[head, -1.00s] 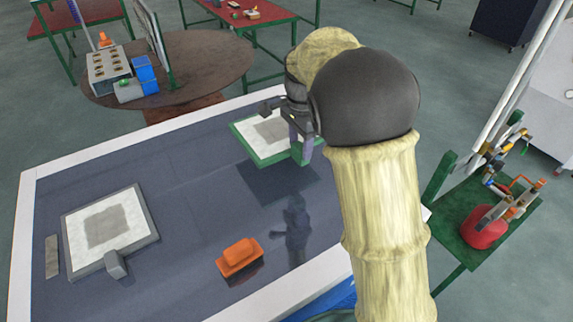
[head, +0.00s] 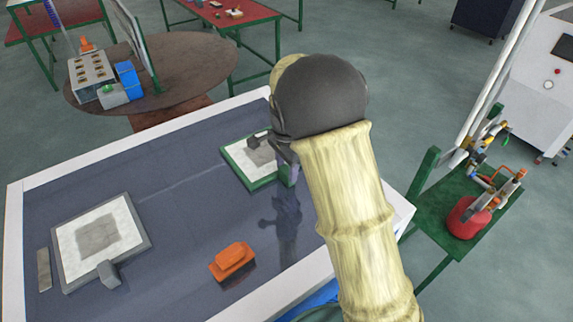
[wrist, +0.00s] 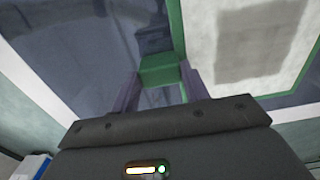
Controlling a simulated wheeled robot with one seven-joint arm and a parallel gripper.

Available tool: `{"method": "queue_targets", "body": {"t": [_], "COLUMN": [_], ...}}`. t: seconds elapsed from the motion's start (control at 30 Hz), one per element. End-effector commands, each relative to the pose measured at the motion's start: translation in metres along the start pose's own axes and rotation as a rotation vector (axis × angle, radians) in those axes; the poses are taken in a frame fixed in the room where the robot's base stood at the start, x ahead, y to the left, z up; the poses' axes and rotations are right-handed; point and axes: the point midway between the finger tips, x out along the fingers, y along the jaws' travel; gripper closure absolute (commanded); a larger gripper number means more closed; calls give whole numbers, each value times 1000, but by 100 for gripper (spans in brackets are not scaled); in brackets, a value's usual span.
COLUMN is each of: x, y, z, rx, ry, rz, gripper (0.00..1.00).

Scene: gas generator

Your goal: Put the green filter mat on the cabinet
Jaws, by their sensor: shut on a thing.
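The green filter mat (head: 238,154) has a green frame around a white sheet with a grey square. It is at the far right part of the dark, glossy top with a white rim (head: 88,160), which seems to be the cabinet. My gripper (head: 288,172) is shut on the mat's green tab (wrist: 160,68), with one finger on each side in the wrist view. The mat looks level and very low over the top; I cannot tell whether it touches. My arm hides part of its right side.
A grey-framed filter mat (head: 140,225) lies at the left, with a small grey bar (head: 44,270) beside it. An orange block (head: 232,261) sits near the front. The middle of the top is clear. A green stand with a red canister (head: 466,218) is at the right.

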Motion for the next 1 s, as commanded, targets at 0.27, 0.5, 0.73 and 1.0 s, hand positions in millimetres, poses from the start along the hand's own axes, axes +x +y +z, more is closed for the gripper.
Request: {"method": "queue_targets", "body": {"t": [0.27,0.5,0.73,1.0], "x": [1,1,-6,-49], "y": [0,0,-1,-2], "z": [0,0,0,0], "rx": [-1,-1,-1,-2], "ry": [0,0,0,0], "rz": [1,1,-3,-7], "gripper": [41,33,33,33]}}
